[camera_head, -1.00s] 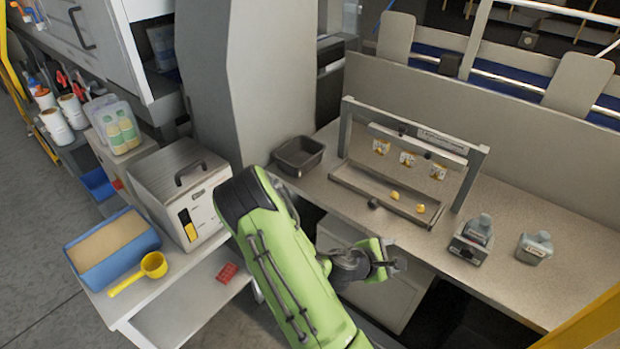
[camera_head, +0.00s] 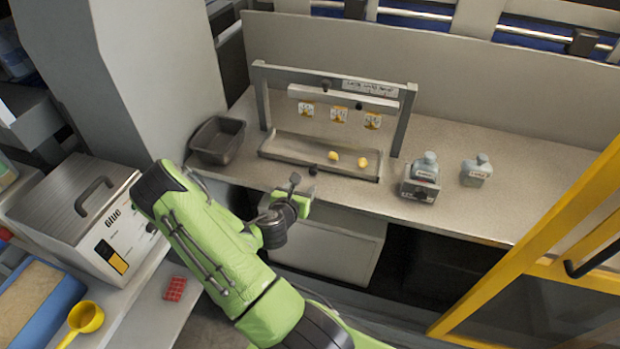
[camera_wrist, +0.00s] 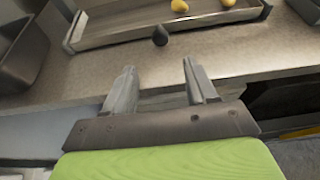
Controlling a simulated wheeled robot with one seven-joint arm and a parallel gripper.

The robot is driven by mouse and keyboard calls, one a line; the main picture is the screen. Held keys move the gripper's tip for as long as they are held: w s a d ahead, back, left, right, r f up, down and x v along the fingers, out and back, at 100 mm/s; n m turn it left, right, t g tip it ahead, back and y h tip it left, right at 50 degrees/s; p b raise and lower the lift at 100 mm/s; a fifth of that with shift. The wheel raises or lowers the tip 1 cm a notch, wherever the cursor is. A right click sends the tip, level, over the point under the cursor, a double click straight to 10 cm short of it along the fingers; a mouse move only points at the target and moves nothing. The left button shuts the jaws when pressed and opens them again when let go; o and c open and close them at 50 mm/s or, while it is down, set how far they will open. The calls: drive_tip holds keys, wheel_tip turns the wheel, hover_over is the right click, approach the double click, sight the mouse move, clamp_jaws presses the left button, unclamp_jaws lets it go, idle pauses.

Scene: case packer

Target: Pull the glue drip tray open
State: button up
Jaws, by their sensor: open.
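The glue drip tray (camera_head: 290,147) is a shallow grey tray on the counter under a small frame, with a dark round knob (camera_head: 333,156) at its front edge and two yellow lumps (camera_head: 363,162) in it. In the wrist view the tray (camera_wrist: 112,36) lies ahead at the top, and its black knob (camera_wrist: 160,36) stands at the middle of its near edge. My gripper (camera_head: 300,187) is just in front of the counter edge, near the knob. In the wrist view my gripper (camera_wrist: 158,78) is open and empty, its fingers apart and short of the knob.
A dark grey bin (camera_head: 218,141) stands left of the tray. Bottles (camera_head: 476,170) and a small scale-like unit (camera_head: 420,186) stand to the right. The frame (camera_head: 259,95) rises over the tray. A glue box (camera_head: 85,215) is at left; a yellow guard (camera_head: 560,215) is at right.

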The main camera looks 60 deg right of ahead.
sight(312, 171)
drive_tip(key=x, duration=0.3)
drive_tip(key=p+x, duration=0.1)
drive_tip(key=x, duration=0.3)
drive_tip(key=p+x, duration=0.1)
drive_tip(key=x, duration=0.3)
drive_tip(key=shift+d+r, duration=0.15)
drive_tip(key=shift+r, duration=0.25)
clamp_jaws()
